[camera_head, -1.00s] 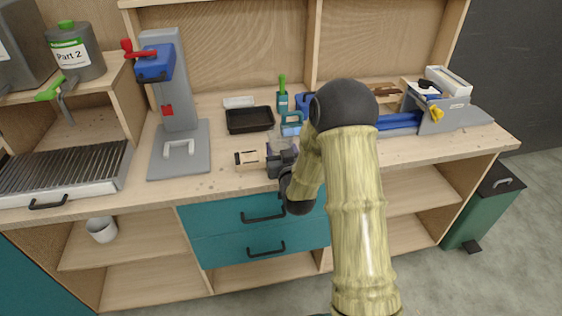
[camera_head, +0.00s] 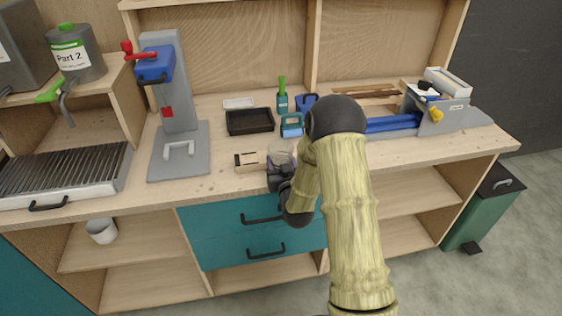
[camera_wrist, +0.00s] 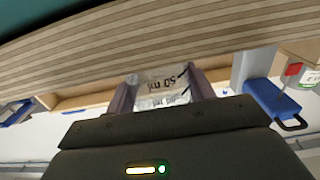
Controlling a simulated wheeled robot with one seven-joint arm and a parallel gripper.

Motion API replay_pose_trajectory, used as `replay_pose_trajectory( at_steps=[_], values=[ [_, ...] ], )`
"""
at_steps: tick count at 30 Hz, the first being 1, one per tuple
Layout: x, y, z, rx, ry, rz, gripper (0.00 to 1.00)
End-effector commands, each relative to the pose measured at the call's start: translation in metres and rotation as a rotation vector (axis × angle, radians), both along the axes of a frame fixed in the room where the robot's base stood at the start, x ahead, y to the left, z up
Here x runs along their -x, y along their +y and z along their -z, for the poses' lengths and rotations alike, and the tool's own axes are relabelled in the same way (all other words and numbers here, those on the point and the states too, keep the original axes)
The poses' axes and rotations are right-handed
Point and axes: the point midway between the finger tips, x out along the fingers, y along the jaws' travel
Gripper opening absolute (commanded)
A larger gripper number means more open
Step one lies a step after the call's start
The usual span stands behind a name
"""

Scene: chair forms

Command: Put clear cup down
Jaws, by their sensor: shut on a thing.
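My gripper (camera_head: 281,170) is at the front edge of the workbench (camera_head: 225,190), low over the worktop. It is shut on the clear cup (camera_head: 280,151), which is see-through and hard to make out in the head view. In the wrist view the clear cup (camera_wrist: 162,84) sits between the two fingers of my gripper (camera_wrist: 163,92), with "50 ml" marks on its wall. My gripper and arm hide part of the cup. I cannot tell whether its base touches the worktop.
A small pale wooden block (camera_head: 249,161) lies just left of my gripper. A black tray (camera_head: 250,121) is behind it. A grey press (camera_head: 178,125) stands to the left. The front strip between the press and the block is clear.

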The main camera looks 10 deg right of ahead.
Motion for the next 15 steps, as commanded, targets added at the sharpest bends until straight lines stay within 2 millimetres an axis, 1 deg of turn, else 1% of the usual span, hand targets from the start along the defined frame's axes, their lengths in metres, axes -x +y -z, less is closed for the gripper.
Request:
replay_pose_trajectory(
  at_steps=[5, 6, 8, 9, 15],
  values=[
    [0.0001, 0.0, 0.004, 0.0, 0.0, 0.0, 0.4],
    [0.0001, 0.0001, 0.0038, 0.0, 0.0, 0.0, 0.55],
    [0.0001, 0.0, 0.0029, 0.0, 0.0, 0.0, 0.67],
    [0.0001, 0.0, 0.0029, 0.0, 0.0, 0.0, 0.75],
    [0.0001, 0.0, 0.0028, 0.0, 0.001, 0.0, 0.75]
  ],
)
